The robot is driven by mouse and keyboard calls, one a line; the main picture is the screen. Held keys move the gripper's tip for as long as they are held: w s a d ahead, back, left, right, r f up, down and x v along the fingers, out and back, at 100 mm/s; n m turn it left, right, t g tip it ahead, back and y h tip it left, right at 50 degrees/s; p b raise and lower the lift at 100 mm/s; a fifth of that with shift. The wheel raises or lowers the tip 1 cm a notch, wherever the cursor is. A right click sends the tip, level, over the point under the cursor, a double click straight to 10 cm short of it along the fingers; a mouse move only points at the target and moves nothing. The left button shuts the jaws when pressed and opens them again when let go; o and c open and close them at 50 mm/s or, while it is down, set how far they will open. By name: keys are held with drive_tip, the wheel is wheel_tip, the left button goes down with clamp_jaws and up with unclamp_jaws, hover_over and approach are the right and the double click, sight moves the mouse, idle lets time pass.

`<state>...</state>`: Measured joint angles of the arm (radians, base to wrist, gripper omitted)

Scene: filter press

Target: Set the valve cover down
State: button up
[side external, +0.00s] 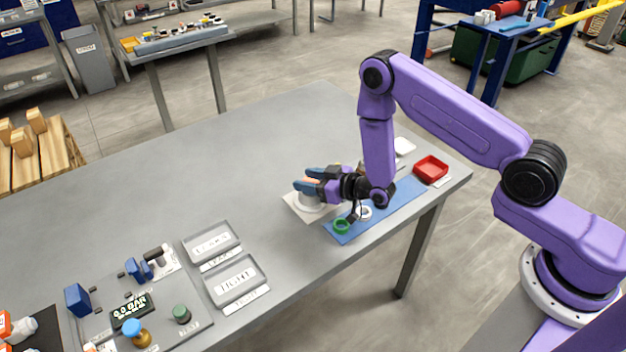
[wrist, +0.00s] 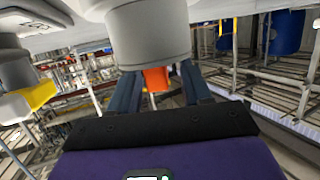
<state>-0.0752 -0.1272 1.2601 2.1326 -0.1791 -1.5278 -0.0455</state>
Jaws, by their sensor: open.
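My gripper (side external: 306,184) is at the far right part of the table, its arm reaching in from the right. Its two blue fingers are open on either side of a small orange piece (side external: 313,180). In the wrist view the orange piece (wrist: 156,79) sits between the fingers, up against a pale grey cylinder (wrist: 148,32). This white round body (side external: 309,204) stands on a beige plate (side external: 293,207) just below the fingers. The orange piece and the white body may be the valve cover and its seat; I cannot tell for sure. Contact with the fingers is unclear.
A blue mat (side external: 380,211) beside the plate holds a green ring (side external: 341,227) and a white ring. A red tray (side external: 431,168) is at the right edge. Two grey labelled trays (side external: 234,281) and a gauge panel (side external: 190,333) are at front left. The table's middle is clear.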

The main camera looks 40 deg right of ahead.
drive_tip(key=shift+r, duration=0.2)
drive_tip(key=v, duration=1.2)
drive_tip(key=s+a+r+n+g, duration=0.6)
drive_tip(key=s+g, duration=0.1)
drive_tip(key=g, duration=0.2)
drive_tip(key=s+d+r+g+h, duration=0.1)
drive_tip(key=s+d+r, duration=0.2)
drive_tip(key=s, duration=0.4)
drive_tip(key=s+d+r+n+g+h, duration=0.1)
drive_tip(key=s+d+r+g+h, duration=0.1)
drive_tip(key=s, duration=0.5)
drive_tip(key=s+d+r+n+g+h, duration=0.1)
drive_tip(key=s+d+r+h, duration=0.1)
drive_tip(key=s+d+r, duration=0.2)
wheel_tip(320, 180, up, 2)
drive_tip(key=s, duration=0.2)
drive_tip(key=shift+s+d+r, duration=0.15)
drive_tip(key=shift+s+d, duration=0.15)
drive_tip(key=shift+s, duration=0.1)
